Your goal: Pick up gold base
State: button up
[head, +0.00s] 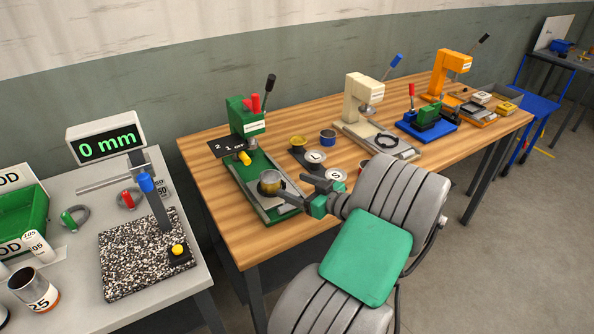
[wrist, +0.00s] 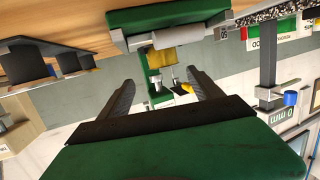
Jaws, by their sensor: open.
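A gold, round, cup-like piece (head: 270,186), which looks like the gold base, sits on the plate of the green press (head: 262,168). A second gold round piece (head: 298,141) sits in a dark holder to the right of that press. My gripper (head: 291,187) is open and empty, with its fingers pointing at the piece on the press, just to its right. In the wrist view my gripper (wrist: 164,86) shows two spread fingers. A gold piece (wrist: 160,59) shows between and beyond them, partly hidden by a pale roller-like part. I cannot tell whether the fingers flank it.
A cream press (head: 363,100), a blue-based tool (head: 428,124) and an orange press (head: 447,72) stand further right on the wooden table (head: 205,165). A gauge stand (head: 150,205) is at left.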

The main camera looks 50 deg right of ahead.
aim_at(295, 140)
jog(key=z, duration=1.4)
